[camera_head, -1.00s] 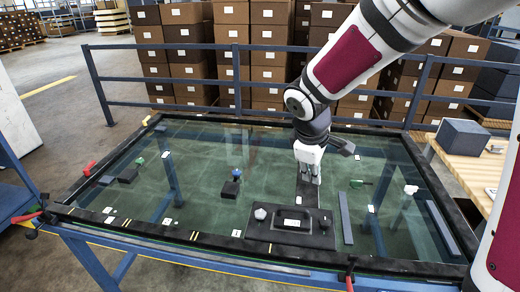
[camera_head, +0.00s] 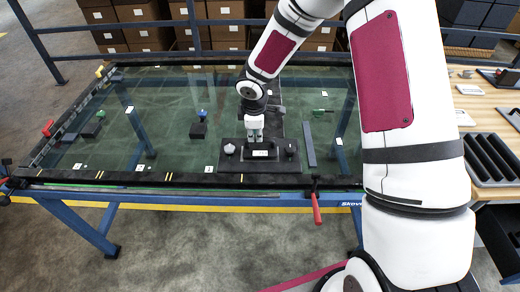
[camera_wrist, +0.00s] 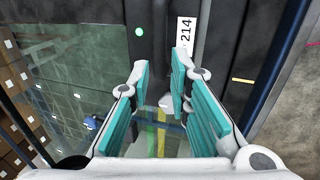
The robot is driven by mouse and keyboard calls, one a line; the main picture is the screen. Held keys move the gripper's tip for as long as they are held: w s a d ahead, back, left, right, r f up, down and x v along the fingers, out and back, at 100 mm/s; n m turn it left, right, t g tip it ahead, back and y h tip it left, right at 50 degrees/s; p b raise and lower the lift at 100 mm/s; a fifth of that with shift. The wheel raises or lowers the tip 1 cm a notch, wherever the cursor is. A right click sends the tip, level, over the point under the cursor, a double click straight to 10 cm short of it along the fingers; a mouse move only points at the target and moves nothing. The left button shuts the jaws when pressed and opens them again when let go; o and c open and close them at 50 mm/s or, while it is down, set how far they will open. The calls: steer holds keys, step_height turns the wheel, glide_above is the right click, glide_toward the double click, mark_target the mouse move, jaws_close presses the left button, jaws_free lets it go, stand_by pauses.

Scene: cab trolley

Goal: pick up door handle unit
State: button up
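A dark rectangular plate (camera_head: 233,163) lies near the front edge of the glass table. It carries a dark raised block with a white label (camera_head: 261,153), a pale knob (camera_head: 229,149) and a dark knob (camera_head: 291,148); I take this to be the door handle unit. My gripper (camera_head: 254,139) points down at the back edge of the raised block. In the wrist view, its teal-padded fingers (camera_wrist: 162,85) are apart, with a small white piece (camera_wrist: 166,101) visible between them. A "214" label (camera_wrist: 185,34) lies on a dark surface beyond the fingertips. Contact cannot be told.
The glass table (camera_head: 160,105) has a dark rim and holds a small dark block with a blue top (camera_head: 199,130) and a long dark bar (camera_head: 308,145). A red-handled clamp (camera_head: 316,205) is on the front edge. A wooden bench (camera_head: 480,100) with a dark slotted tray stands right.

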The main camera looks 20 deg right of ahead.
mark_target(260, 147)
steer(key=shift+x, duration=3.1)
steer(key=shift+c, duration=0.6)
jaws_close()
